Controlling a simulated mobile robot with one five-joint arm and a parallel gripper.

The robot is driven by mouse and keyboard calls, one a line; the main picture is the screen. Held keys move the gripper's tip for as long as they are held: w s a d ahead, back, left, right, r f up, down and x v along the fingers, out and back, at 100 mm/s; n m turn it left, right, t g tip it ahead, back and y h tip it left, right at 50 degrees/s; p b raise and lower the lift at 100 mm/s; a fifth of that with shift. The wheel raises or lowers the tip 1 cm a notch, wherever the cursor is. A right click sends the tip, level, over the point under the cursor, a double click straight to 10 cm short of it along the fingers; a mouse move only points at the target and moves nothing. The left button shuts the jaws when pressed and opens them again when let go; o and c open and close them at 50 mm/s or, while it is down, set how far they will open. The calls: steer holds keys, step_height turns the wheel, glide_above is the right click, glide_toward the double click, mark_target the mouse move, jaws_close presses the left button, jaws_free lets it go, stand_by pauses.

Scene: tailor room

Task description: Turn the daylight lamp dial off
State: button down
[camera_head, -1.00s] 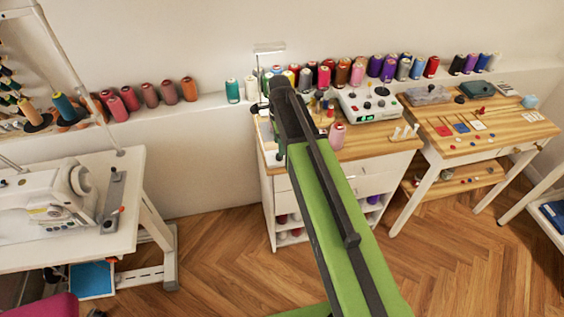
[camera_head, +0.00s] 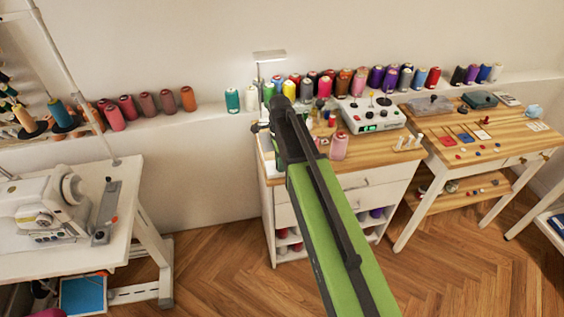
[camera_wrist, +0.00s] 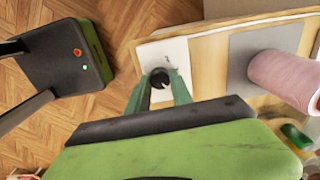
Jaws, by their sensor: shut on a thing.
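The black round dial (camera_wrist: 160,77) sits on a white plate (camera_wrist: 150,51) at the edge of a wooden top in the wrist view. My gripper (camera_wrist: 161,84) has its two green fingers on either side of the dial and is shut on it. A small pale mark shows on the dial, but its setting is too small to read. In the head view, the lamp (camera_head: 269,56) has a flat pale head on a thin post behind my arm. I cannot tell whether it is lit. My arm hides the dial there.
A pink thread spool (camera_head: 338,147) stands right of my arm; it is also close at right in the wrist view (camera_wrist: 288,80). A white control box (camera_head: 371,114) stands behind it. Several spools line the back ledge (camera_head: 205,110). A sewing machine (camera_head: 42,209) is at left.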

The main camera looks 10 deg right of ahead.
steer(key=shift+d, duration=0.35)
steer(key=shift+a, duration=0.2)
steer(key=shift+a+n, duration=0.1)
steer(key=shift+n, duration=0.3)
steer(key=n, duration=1)
steer(key=shift+a, duration=0.1)
steer(key=n, duration=0.5)
steer(key=shift+n, duration=0.4)
steer(key=n, duration=0.5)
